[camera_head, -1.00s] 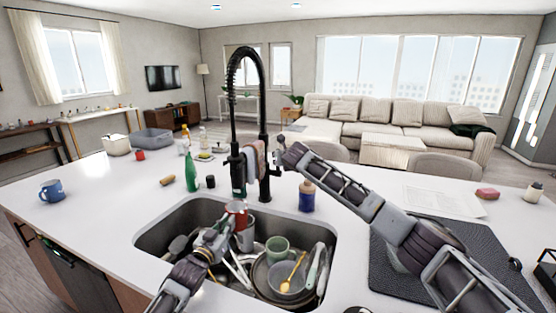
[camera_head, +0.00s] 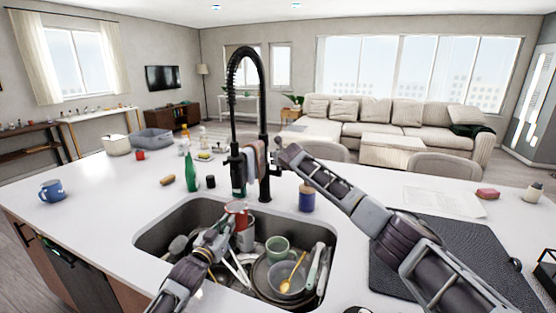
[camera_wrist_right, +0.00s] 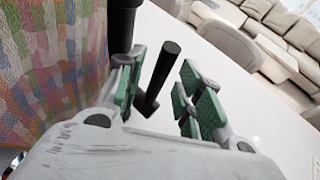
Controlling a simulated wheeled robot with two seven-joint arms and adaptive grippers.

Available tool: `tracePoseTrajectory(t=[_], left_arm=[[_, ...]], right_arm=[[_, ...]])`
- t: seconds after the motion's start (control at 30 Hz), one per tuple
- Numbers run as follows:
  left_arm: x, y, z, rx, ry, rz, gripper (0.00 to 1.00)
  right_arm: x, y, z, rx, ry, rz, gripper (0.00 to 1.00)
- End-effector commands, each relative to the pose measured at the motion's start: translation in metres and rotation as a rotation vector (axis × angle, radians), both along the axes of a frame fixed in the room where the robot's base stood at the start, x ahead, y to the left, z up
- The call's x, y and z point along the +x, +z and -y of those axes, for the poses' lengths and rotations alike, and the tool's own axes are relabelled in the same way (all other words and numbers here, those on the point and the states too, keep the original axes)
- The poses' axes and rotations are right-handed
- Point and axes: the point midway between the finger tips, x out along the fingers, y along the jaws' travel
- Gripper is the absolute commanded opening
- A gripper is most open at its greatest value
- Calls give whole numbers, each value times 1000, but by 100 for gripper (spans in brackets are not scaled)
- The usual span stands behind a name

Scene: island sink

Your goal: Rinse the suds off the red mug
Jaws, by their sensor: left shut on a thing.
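The red mug (camera_head: 236,207) is over the left part of the sink (camera_head: 150,241), below the black faucet (camera_head: 264,120). My left gripper (camera_head: 229,222) is shut on it. The mug is partly hidden by the gripper, and suds are too small to make out. I see no water stream. My right gripper (camera_head: 280,158) is beside the faucet, at its right. In the right wrist view, its green-padded fingers (camera_wrist_right: 158,92) are open, with the black faucet lever (camera_wrist_right: 163,75) between them and a gap to the right finger.
The sink holds a green mug (camera_head: 278,247), bowls, plates and utensils. A checked cloth (camera_wrist_right: 45,80) hangs by the faucet. A dark blue bottle (camera_head: 307,198) stands right of it, a green bottle (camera_head: 191,171) left. A dark mat (camera_head: 480,250) lies at right.

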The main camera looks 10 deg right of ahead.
Motion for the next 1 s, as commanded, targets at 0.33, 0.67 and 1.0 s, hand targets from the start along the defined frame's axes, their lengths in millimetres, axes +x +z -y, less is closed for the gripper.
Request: tracePoseTrajectory(t=[0.33, 0.67, 1.0], left_arm=[[0, 2, 0, -2, 0, 3, 0], [0, 2, 0, -2, 0, 3, 0], [0, 2, 0, -2, 0, 3, 0]], right_arm=[[12, -4, -1, 0, 1, 1, 36], [15, -6, 0, 0, 0, 1, 36], [15, -6, 0, 0, 0, 1, 17]])
